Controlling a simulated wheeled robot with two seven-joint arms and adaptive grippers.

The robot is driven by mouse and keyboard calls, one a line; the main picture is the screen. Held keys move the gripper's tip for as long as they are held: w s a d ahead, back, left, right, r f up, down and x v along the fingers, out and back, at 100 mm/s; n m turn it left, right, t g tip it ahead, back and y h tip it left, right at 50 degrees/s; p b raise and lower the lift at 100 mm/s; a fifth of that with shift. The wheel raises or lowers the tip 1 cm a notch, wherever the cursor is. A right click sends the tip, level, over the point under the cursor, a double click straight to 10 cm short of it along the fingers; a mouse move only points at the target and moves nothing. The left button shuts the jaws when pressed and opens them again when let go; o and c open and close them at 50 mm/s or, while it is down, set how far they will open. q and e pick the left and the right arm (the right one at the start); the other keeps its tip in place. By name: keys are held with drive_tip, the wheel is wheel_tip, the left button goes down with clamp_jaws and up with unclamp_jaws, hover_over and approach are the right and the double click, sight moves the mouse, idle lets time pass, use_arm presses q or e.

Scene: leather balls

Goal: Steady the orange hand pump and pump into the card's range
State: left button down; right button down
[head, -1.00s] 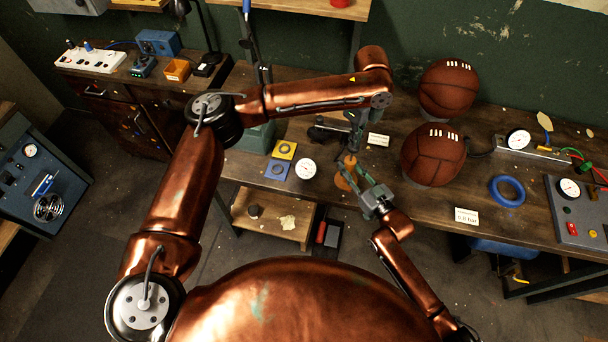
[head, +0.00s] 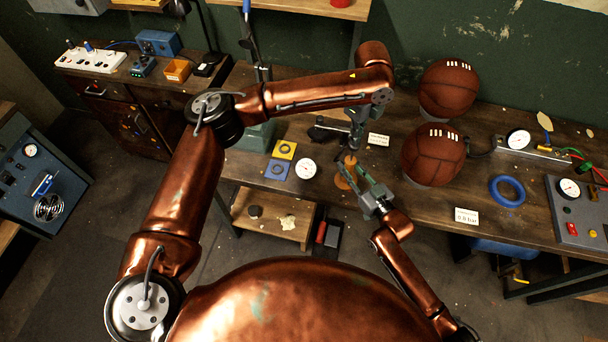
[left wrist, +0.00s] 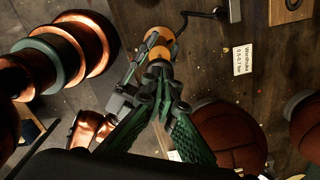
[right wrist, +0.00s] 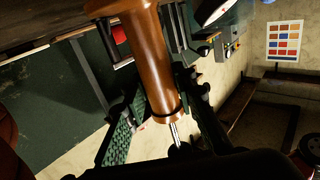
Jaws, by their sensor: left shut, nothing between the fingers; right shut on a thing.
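The orange hand pump (head: 343,180) stands near the front edge of the bench. My right gripper (head: 359,178) is shut on its orange body (right wrist: 150,60), which shows large between the fingers in the right wrist view. My left gripper (head: 355,143) is shut and empty, pointing down over the pump's top. In the left wrist view its closed fingertips (left wrist: 158,72) are close to the pump's orange parts (left wrist: 163,42); I cannot tell whether they touch. A white card (left wrist: 242,57) reads about 0.5-0.7 bar. Another white card (head: 466,216) appears to read 0.0 bar.
Two brown leather balls (head: 433,155) (head: 448,87) sit right of my grippers. A dial gauge (head: 518,140), a blue ring (head: 507,191) and a control box (head: 580,208) are farther right. A small white dial (head: 305,169) and yellow and blue squares (head: 284,149) lie left of the pump.

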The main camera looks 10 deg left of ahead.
use_arm(q)
drive_tip(key=shift+s+f, duration=0.1)
drive_tip(key=shift+f, duration=3)
drive_tip(key=shift+r, duration=3.45)
drive_tip(key=shift+f, duration=3.5)
drive_tip(key=shift+r, duration=3.5)
